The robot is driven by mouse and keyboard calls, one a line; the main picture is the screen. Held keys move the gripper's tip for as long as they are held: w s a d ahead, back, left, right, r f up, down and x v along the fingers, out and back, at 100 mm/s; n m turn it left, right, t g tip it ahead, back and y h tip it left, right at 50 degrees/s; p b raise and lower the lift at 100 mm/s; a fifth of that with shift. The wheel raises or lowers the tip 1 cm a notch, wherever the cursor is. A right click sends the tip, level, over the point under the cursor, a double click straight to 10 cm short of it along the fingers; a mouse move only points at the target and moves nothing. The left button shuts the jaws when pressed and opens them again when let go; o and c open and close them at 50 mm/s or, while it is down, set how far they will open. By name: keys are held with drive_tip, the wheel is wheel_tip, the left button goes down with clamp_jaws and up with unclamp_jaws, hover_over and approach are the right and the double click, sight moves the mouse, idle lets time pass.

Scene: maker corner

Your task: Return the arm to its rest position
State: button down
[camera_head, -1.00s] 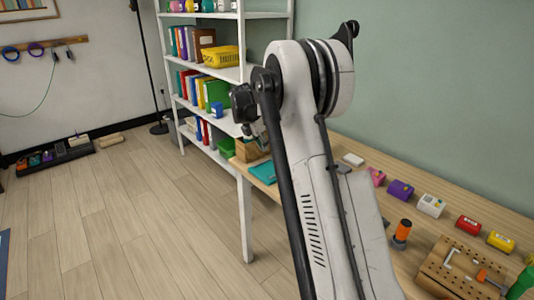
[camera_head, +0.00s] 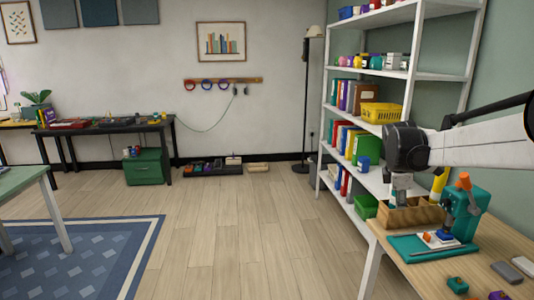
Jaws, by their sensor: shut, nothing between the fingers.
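My arm reaches in from the right edge, its white link ending in a black wrist at upper right. My gripper (camera_head: 401,184) is below this wrist, over the wooden organizer (camera_head: 424,216) on the workbench. It looks shut and empty; its fingertips are small and hard to separate from what stands behind.
The wooden workbench (camera_head: 420,283) holds a teal mat (camera_head: 408,249), a teal and orange device (camera_head: 468,205) and small boxes. A white shelf (camera_head: 440,76) stands behind. The wood floor (camera_head: 225,232) is open, with a blue rug (camera_head: 80,265) on the left.

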drive_tip(key=s+a+r+m+t+y, duration=0.1)
drive_tip(key=s+a+r+m, duration=0.1)
drive_tip(key=s+a+m, duration=0.5)
drive_tip(key=s+a+r+t, duration=0.25)
drive_tip(key=s+a, duration=0.25)
drive_tip(key=s, duration=0.5)
drive_tip(key=s+a+f+m+y, duration=0.1)
drive_tip(key=s+a+f+m, duration=0.2)
drive_tip(key=s, duration=0.5)
drive_tip(key=s+a+f+m+t+y, duration=0.1)
drive_tip(key=s+a+f+m, duration=0.2)
drive_tip(key=s, duration=0.5)
drive_tip(key=shift+s+a+m, duration=0.15)
drive_tip(key=shift+a+m, duration=0.65)
drive_tip(key=shift+a, duration=0.2)
